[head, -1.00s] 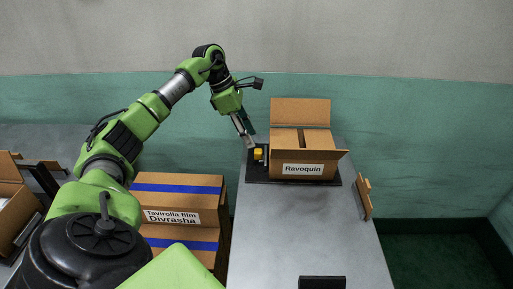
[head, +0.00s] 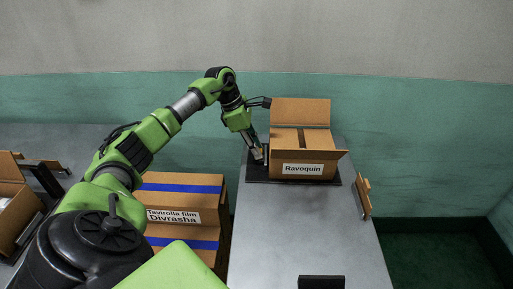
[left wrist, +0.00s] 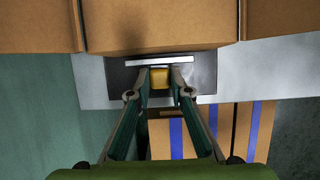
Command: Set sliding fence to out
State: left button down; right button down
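The sliding fence shows in the left wrist view as a pale grey bar (left wrist: 172,59) with a yellow block (left wrist: 160,78) on its near side. It stands on a black base plate (head: 303,182) beside the open carton labelled Ravoquin (head: 315,168). My left gripper (head: 261,158) reaches down at the left side of the carton and hides most of the fence in the head view. In the left wrist view its two fingertips (left wrist: 160,72) lie on either side of the yellow block. I cannot tell whether they press on it. My right gripper is out of view.
The grey table (head: 300,235) is clear in front of the base plate. A wooden piece (head: 363,197) stands at its right edge. A dark object (head: 321,282) is at the near edge. A blue-striped carton (head: 180,212) stands left of the table.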

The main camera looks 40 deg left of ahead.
pick_arm(q)
jog(key=shift+s+a+b, duration=0.5)
jog(key=shift+s+a, duration=0.55)
jog(key=shift+a, duration=0.3)
jog(key=c, duration=1.8)
grip_release()
jog(key=shift+c, duration=0.2)
jog(key=shift+s+a, duration=0.1)
jog(key=shift+s, duration=0.05)
jog(key=shift+r, duration=0.3)
jog(key=v, duration=1.1)
jog(key=shift+r, duration=0.25)
